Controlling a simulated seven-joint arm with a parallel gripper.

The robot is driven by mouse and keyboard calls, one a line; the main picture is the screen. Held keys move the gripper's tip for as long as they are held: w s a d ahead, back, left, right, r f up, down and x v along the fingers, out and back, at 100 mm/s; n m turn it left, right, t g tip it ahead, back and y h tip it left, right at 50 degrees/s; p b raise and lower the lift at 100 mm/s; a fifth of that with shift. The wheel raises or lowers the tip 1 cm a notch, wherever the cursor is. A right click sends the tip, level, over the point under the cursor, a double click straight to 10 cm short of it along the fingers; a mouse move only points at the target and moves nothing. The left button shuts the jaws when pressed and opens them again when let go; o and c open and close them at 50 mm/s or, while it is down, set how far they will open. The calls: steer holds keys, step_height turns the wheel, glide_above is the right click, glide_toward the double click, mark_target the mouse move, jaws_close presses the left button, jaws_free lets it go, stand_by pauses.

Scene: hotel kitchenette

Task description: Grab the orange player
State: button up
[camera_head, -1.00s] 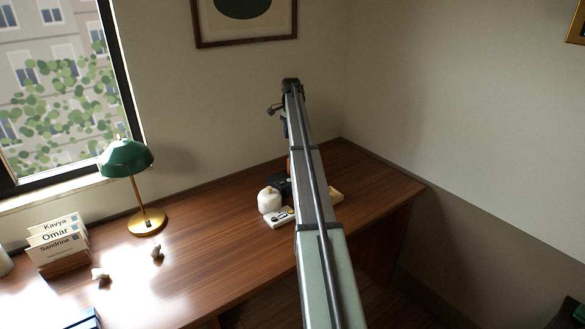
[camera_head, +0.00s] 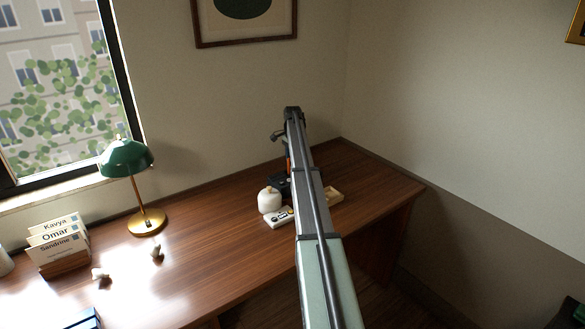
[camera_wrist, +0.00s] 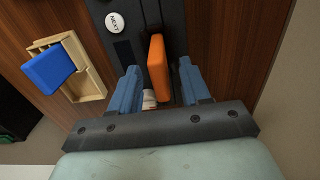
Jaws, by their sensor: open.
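The orange player (camera_wrist: 157,66) shows in the wrist view as an upright orange block on a dark base (camera_wrist: 173,22). My gripper (camera_wrist: 161,80) is open, with one blue finger on each side of the player's near part. Gaps show between the player and both fingers, so it is not gripped. In the head view my arm hides most of the player; only a sliver of orange (camera_head: 288,164) shows beside it.
A wooden tray (camera_wrist: 97,88) with a blue block (camera_wrist: 48,70) lies left of the base in the wrist view. In the head view, a white jar (camera_head: 269,201) and a white controller (camera_head: 279,218) stand close by.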

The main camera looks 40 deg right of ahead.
steer(key=shift+f, duration=0.85)
steer(key=shift+c, duration=0.4)
jaws_close()
